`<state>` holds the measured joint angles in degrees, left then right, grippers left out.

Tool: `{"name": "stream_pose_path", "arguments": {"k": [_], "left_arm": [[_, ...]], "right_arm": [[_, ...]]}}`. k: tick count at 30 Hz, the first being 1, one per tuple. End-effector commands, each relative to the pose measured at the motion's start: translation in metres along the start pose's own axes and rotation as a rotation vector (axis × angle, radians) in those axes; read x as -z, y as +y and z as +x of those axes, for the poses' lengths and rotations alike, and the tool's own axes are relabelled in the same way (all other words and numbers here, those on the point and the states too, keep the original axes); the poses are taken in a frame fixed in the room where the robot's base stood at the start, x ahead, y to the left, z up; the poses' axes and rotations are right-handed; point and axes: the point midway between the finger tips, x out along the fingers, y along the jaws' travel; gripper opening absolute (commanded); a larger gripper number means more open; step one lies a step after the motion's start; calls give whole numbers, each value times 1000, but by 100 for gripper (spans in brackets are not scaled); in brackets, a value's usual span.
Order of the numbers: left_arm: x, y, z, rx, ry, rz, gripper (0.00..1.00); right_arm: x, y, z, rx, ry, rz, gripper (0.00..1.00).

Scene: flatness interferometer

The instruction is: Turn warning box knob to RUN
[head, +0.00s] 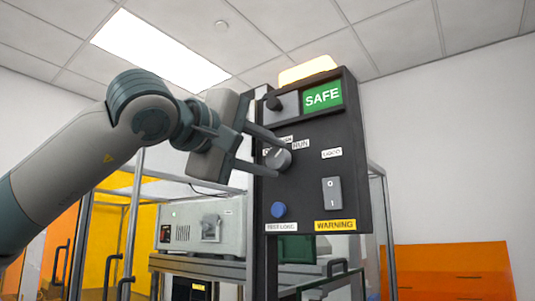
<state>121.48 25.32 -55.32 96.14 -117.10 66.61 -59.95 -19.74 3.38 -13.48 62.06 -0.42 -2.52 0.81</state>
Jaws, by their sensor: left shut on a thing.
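The warning box (317,195) is a dark upright panel right of centre. Its grey knob (278,159) sits at the panel's left side, below labels of which RUN (301,145) can be read; another label is partly hidden by a finger. My left gripper (272,157) reaches in from the left, its two fingers shut on the knob. The knob's pointer direction is too small to tell. A green SAFE sign (322,96) shows at the top of the box. My right gripper is not in view.
The box also carries a rocker switch (332,194), a blue button (278,210) and a yellow WARNING label (335,225). An amber lamp (308,70) is on top. A grey instrument (201,224) stands behind at lower left. Orange panels (452,272) stand at lower right.

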Motion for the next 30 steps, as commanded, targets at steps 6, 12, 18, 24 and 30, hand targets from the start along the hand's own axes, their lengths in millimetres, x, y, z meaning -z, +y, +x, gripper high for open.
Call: {"name": "stream_pose_path", "arguments": {"k": [6, 12, 18, 24, 30], "left_arm": [[-1, 1, 0, 0, -2, 140, 11], [-1, 0, 0, 2, -2, 208, 11], [-2, -1, 0, 2, -3, 228, 11], [-2, -1, 0, 3, -3, 228, 11], [-2, -1, 0, 3, -3, 227, 52]], "right_arm": [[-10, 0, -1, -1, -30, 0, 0], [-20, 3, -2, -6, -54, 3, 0], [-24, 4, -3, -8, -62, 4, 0], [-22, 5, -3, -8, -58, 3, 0], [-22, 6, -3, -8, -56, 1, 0]]}}
